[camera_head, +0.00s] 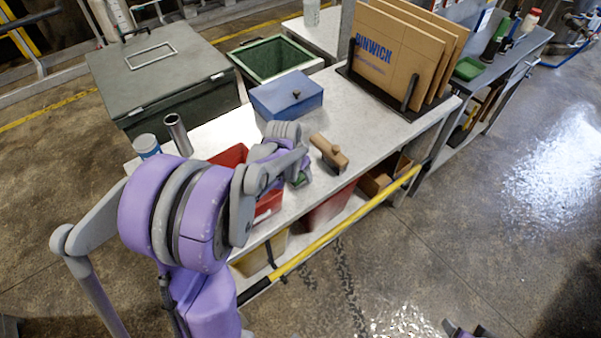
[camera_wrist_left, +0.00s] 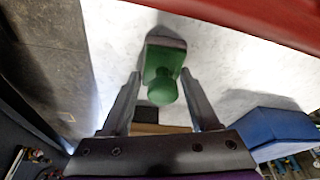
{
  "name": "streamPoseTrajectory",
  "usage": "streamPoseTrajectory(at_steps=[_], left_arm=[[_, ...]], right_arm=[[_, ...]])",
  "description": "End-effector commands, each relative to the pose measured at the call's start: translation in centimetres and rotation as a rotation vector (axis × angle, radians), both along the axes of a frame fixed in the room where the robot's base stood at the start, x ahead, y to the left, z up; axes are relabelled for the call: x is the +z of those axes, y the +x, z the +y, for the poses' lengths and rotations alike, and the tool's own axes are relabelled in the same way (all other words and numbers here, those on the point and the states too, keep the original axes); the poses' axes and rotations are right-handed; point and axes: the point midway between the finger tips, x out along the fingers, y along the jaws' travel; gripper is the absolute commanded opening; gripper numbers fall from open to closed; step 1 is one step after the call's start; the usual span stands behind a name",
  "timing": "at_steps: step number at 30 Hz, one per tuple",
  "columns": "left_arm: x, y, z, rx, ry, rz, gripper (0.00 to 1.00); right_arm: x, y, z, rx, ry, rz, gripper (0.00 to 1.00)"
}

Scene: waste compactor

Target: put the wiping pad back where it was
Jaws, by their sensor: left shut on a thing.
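The wiping pad, a green block with a rounded green knob and a grey edge, shows in the left wrist view (camera_wrist_left: 162,62) between my left fingertips. In the head view only a bit of green (camera_head: 300,180) shows under my left gripper (camera_head: 293,170). My left gripper (camera_wrist_left: 160,75) is shut on the pad over the pale worktop (camera_head: 220,130), near its front edge. I cannot tell whether the pad touches the top. Only a small piece of my right arm shows at the bottom edge of the head view.
A wooden brush (camera_head: 328,152) lies just right of the left gripper. A red bin (camera_head: 232,156) is to its left, and a blue box (camera_head: 287,95) behind. A metal cup (camera_head: 178,134) and cardboard sheets (camera_head: 395,55) stand on the worktop. A yellow rail (camera_head: 345,226) runs along the front.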

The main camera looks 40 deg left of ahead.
Motion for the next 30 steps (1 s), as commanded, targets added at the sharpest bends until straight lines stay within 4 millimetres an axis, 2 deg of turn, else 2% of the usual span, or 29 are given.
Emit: streamPoseTrajectory(at_steps=[10,11,15,25,30], left_arm=[[-0.4,0.0,0.0,0.0,0.0,0.001,0.0],[-0.3,0.0,0.0,0.0,0.0,0.0,0.67],[-0.2,0.0,0.0,0.0,0.0,0.0,0.92],[0.0,0.0,0.0,0.0,0.0,-0.001,0.93],[1.9,-0.5,0.0,0.001,0.0,0.0,0.93]], right_arm=[[-0.4,-0.2,0.0,0.0,0.0,0.003,0.64],[-0.3,-0.1,0.0,0.0,0.0,0.002,0.64],[-0.3,-0.1,0.0,0.0,0.0,0.002,0.64],[0.0,0.0,0.0,0.0,0.0,0.0,0.64],[0.4,0.1,0.0,0.0,0.0,-0.003,0.64]])
